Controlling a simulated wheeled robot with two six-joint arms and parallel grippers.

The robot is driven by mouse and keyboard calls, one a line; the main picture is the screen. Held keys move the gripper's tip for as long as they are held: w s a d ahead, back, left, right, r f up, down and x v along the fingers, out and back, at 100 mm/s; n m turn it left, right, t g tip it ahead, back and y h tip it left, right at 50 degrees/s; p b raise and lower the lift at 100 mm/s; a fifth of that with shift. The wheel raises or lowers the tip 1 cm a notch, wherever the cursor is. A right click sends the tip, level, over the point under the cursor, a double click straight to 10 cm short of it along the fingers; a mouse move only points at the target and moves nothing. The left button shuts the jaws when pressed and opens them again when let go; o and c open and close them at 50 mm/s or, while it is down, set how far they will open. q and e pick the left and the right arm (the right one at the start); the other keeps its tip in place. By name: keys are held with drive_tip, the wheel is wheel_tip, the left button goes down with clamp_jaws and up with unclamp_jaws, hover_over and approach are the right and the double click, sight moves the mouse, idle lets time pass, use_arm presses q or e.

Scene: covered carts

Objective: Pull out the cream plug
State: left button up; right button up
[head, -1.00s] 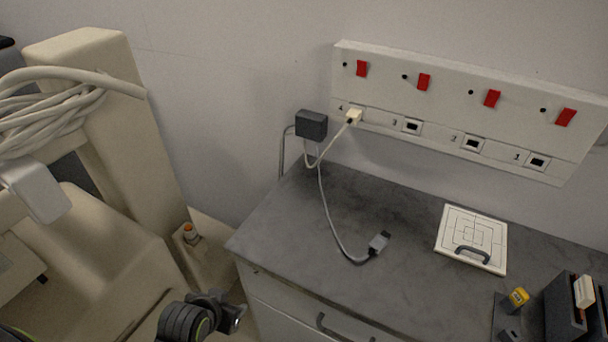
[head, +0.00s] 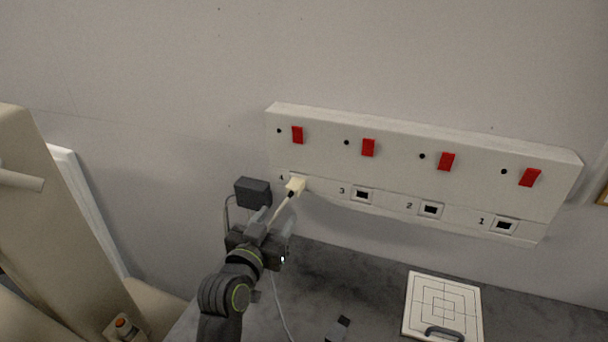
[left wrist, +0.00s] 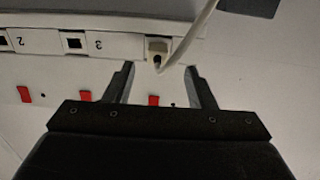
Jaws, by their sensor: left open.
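The cream plug (head: 295,185) sits in socket 4 at the left end of the white wall panel (head: 330,168), with its pale cord running down from it. In the left wrist view the plug (left wrist: 158,46) shows ahead of the fingertips, a little above the space between them. My left gripper (head: 270,222) is open, just below and to the left of the plug, and not touching it as far as I can see. Its two fingers (left wrist: 161,76) show in the left wrist view with nothing between them. My right gripper is not in view.
A dark box (head: 253,192) is on the wall just left of the plug. Red switches (head: 368,147) line the panel above empty sockets (head: 431,209). A grey countertop (head: 375,285) below holds a white square board (head: 443,303) and a dark connector (head: 338,328). A beige cart (head: 50,240) stands left.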

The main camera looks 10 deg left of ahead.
sight(292, 193)
use_arm(q)
drive_tip(key=shift+w+d+r, duration=0.25)
drive_tip(key=shift+w+r, duration=0.2)
drive_tip(key=shift+w, duration=0.15)
drive_tip(key=shift+s+r, duration=0.15)
drive_tip(key=shift+s, duration=0.15)
drive_tip(key=shift+w, duration=0.5)
drive_tip(key=w, duration=0.3)
drive_tip(key=w+d, duration=0.1)
drive_tip(key=w, duration=0.2)
drive_tip(key=shift+w+d, duration=0.15)
drive_tip(key=shift+w, duration=0.15)
drive_tip(key=shift+w+d, duration=0.15)
drive_tip(key=shift+w, duration=0.55)
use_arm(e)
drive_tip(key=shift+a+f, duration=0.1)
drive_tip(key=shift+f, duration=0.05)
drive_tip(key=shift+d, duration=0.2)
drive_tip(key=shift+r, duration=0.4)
use_arm(q)
drive_tip(key=shift+c, duration=0.4)
